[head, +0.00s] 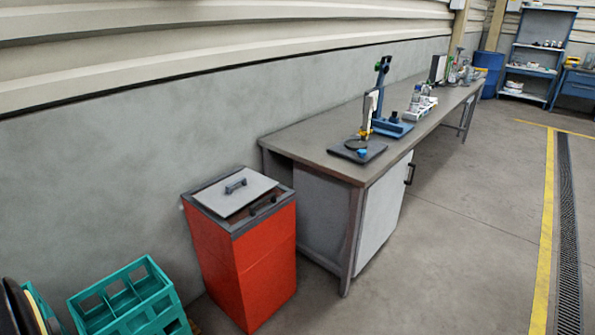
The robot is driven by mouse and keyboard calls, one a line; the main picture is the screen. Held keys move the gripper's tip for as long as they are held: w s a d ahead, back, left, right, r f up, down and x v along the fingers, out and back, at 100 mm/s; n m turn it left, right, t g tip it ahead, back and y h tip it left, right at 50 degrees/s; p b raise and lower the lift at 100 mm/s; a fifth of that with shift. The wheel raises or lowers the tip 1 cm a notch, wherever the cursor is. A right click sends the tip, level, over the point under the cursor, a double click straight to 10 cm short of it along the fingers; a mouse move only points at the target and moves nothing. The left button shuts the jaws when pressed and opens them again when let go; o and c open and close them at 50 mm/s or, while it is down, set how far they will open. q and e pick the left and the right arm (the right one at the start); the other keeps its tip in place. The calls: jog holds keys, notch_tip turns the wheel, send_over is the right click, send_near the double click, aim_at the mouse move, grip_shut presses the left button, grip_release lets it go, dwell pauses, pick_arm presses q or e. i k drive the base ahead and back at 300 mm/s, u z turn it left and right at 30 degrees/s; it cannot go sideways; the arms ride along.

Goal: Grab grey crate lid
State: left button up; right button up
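The lid covers most of the opening. A gap shows along the front right side, where dark items can be seen that I cannot make out. Neither of my grippers is in the head view.
A long workbench (330,157) stands right of the crate, with a blue stand (383,105) and other equipment on it. Teal crates (125,300) are at the lower left. A grey wall (90,180) runs behind. The floor (440,260) at right is clear.

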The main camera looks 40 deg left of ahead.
aim_at(232, 195)
jog(key=u, duration=0.2)
jog(key=i, duration=2)
jog(key=u, duration=1.75)
jog(key=i, duration=0.95)
jog(key=u, duration=0.85)
